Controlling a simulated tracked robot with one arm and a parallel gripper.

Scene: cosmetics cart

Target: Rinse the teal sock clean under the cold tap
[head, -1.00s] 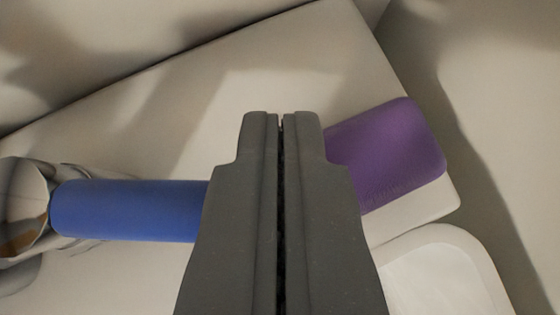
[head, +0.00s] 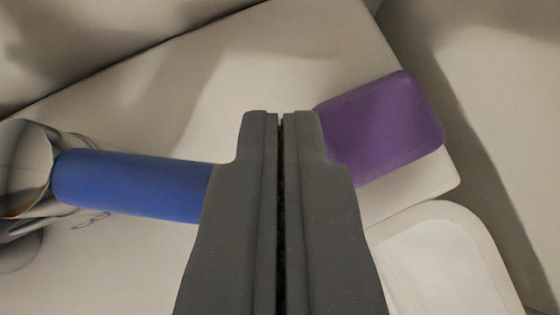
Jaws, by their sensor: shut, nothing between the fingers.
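My gripper (head: 280,118) is shut and empty in the middle of the head view, over a pale surface. No teal sock and no tap show in this view. A blue cylinder-like object (head: 130,183) lies to the left of my gripper, its right end hidden behind the fingers. A purple block with rounded corners (head: 385,130) lies to the right of the fingertips, its left edge partly hidden by my gripper.
A shiny metal vessel (head: 25,160) stands at the left edge, at the blue object's left end. A white tray or basin with a rounded rim (head: 470,225) is at the lower right. The pale surface (head: 270,75) beyond my fingertips is bare.

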